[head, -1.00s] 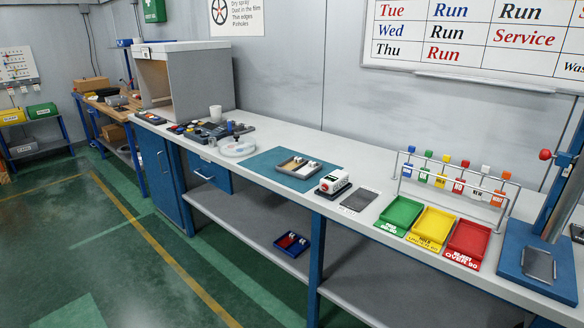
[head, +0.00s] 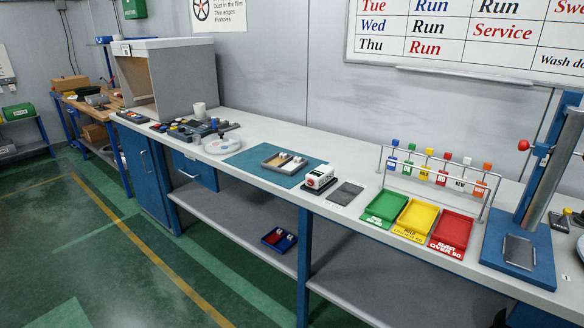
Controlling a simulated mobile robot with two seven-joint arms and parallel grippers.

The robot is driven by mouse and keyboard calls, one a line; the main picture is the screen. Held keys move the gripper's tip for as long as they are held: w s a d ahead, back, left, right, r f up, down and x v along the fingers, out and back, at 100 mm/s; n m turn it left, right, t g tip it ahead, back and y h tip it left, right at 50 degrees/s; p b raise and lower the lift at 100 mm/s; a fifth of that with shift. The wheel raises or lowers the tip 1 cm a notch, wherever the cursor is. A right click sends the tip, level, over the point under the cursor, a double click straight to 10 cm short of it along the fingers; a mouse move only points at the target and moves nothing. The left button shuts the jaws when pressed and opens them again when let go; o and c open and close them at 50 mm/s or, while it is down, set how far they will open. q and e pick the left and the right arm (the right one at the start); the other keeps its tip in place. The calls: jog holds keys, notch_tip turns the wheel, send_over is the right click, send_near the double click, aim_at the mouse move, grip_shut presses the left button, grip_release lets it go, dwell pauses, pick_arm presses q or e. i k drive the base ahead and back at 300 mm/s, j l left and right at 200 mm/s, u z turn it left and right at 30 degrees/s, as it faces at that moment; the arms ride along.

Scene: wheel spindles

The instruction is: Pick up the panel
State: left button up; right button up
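No thing is marked as the panel, so I cannot tell which one it is. A flat dark grey plate (head: 346,193) lies on the bench between a white boxy device (head: 320,178) and the green tray (head: 386,208). A smaller grey plate (head: 518,251) lies on the blue base of a stand at the right. A shallow tray (head: 272,164) with small pale pieces sits on a teal mat (head: 253,171). Neither of my grippers is in view.
The long white bench runs along the wall. Yellow (head: 414,220) and red (head: 451,233) trays stand before a rail (head: 390,170) of coloured tags. A grey booth (head: 168,75) stands at the far left end. The green floor (head: 110,250) in front is clear.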

aim_at(297, 162)
jog(key=i+l+z, duration=0.25)
jog(key=i, duration=0.25)
jog(key=i+l+z, duration=0.1)
jog(key=i+z, duration=0.2)
jog(key=i, duration=0.15)
